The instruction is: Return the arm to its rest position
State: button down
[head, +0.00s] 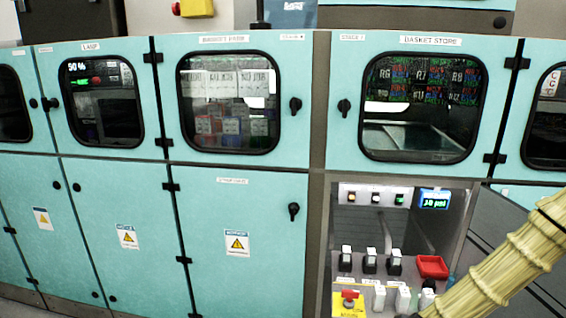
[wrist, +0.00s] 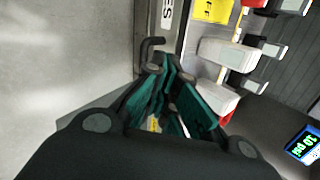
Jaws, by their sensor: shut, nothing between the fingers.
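My arm, in a yellowish ribbed sleeve, enters the head view from the right edge and slopes down to the lower right of the machine's open panel. My gripper (wrist: 170,75) shows in the wrist view, black with green-lined fingers. Its fingers are shut and empty. The fingertips are beside a dark handle (wrist: 150,47) on a grey edge; I cannot tell whether they touch it. In the head view my gripper is mostly hidden behind the arm and the bottom of the frame.
A teal cabinet wall with windowed doors (head: 235,215) fills the head view. The display also shows in the wrist view (wrist: 303,145).

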jog(key=s+a+f+n+g, duration=0.2)
jog(key=s+f+n, duration=0.4)
jog(key=s, duration=0.5)
jog(key=s+a+f+n+g+p, duration=0.1)
jog(key=s+a+f+n+g, duration=0.2)
jog(key=s+f+n, duration=0.3)
jog(key=s+a+f+n+g, duration=0.2)
jog(key=s+f+n, duration=0.3)
jog(key=s, duration=1.2)
jog(key=n, duration=0.4)
jog(key=shift+a+f+y+p, duration=0.3)
jog(key=shift+a+f+p, duration=0.05)
jog(key=shift+f, duration=0.05)
